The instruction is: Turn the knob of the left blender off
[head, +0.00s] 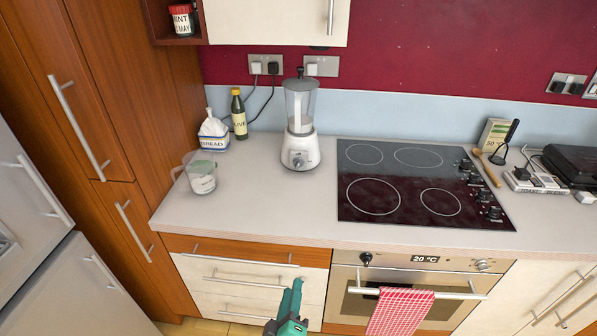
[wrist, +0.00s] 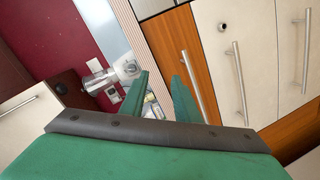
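One blender (head: 299,125) stands upright on the counter left of the hob. It has a clear jug, a dark lid and a white base with a round knob (head: 297,162) on its front. I cannot read the knob's setting. My gripper (head: 291,296) is green and low in front of the drawers, below the counter and well apart from the blender. In the wrist view the fingers of my gripper (wrist: 160,86) are spread with nothing between them. A grey and white shape beyond the fingers there looks like the blender (wrist: 128,70), seen sideways.
The counter in front of the blender is clear. Drawer handles (head: 240,291) stick out below the counter edge.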

